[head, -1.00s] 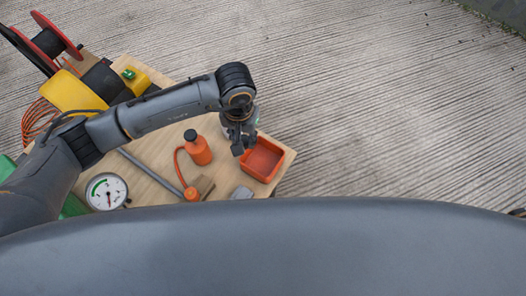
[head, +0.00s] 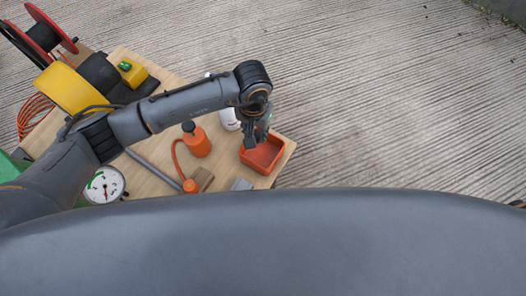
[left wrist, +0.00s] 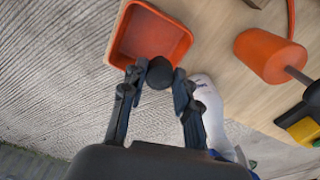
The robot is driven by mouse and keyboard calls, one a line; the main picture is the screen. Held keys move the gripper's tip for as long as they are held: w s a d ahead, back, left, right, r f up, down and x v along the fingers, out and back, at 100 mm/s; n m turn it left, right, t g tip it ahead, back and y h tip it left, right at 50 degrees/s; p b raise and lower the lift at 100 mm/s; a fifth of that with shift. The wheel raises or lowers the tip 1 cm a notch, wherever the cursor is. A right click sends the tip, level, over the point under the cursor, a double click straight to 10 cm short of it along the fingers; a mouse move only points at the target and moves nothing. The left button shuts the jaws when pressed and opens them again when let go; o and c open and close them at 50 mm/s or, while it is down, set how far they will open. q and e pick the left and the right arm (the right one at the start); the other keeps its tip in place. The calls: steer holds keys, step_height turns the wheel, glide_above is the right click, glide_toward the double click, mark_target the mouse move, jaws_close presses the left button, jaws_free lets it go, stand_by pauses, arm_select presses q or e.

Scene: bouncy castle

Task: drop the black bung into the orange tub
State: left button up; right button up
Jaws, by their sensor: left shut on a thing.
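The black bung (left wrist: 159,73) is round and dark, and sits between the fingertips of my left gripper (left wrist: 157,82) in the left wrist view. The left gripper is shut on it; the head view also shows this gripper (head: 253,142), but the bung is hard to make out there. The orange tub (head: 272,164) is a square open tray at the table's right corner. In the left wrist view the tub (left wrist: 152,36) looks empty, and the bung overlaps its near rim. The height between bung and tub cannot be told. My right gripper is not in view.
An orange pump (head: 198,145) with a black top and a hose stands left of the tub. A white bottle (left wrist: 207,100) is close beside the gripper. A gauge (head: 104,185) and a yellow object (head: 131,72) lie farther left. Bare concrete (head: 400,120) is to the right.

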arm_select(q)
steer(key=o, duration=1)
step_height(320, 180, up, 12)
stand_by(0.5)
